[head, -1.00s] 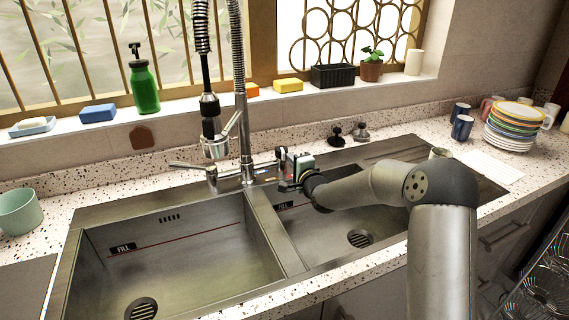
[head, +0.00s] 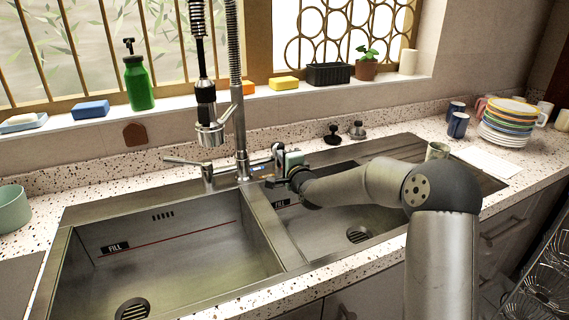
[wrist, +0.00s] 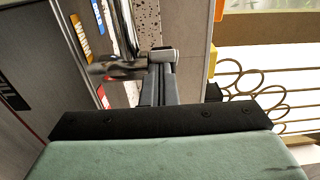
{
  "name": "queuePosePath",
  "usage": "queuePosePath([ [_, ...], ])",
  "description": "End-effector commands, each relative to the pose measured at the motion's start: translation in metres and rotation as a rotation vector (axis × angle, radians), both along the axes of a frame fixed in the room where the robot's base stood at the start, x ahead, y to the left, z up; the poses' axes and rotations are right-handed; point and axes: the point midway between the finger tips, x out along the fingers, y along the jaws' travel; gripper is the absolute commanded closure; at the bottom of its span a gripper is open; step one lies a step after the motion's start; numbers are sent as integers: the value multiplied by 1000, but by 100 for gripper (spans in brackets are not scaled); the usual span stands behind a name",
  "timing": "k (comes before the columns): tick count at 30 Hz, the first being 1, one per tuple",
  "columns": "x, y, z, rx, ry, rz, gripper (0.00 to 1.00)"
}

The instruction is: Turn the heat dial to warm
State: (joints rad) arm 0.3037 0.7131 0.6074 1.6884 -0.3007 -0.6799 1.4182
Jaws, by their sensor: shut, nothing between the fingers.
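Beside the foot of the tap (head: 240,130) is a marked strip (head: 262,172) on the sink's back ledge. In the wrist view it shows a blue label (wrist: 98,14), an orange label reading WARM (wrist: 80,36) and a red label (wrist: 103,97). A chrome lever-like part (wrist: 108,68) crosses near these labels; I cannot tell whether it is the heat dial. My gripper (head: 276,156) is just right of the tap's foot. In the wrist view its fingers (wrist: 160,72) are shut and empty, close to the chrome part; contact is unclear.
Two sink basins (head: 170,250) lie in front of the tap. Black and grey stoppers (head: 333,135) stand behind the gripper. A cup (head: 437,151) and stacked plates (head: 508,122) are to the right. A windowsill with a green bottle (head: 139,84) runs behind.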

Motion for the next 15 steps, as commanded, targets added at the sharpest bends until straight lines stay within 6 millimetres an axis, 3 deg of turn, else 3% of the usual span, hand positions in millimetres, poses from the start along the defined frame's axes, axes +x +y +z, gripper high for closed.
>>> queuePosePath([
  [15, -2, 9, 0, 0, -1, -1, 100],
])
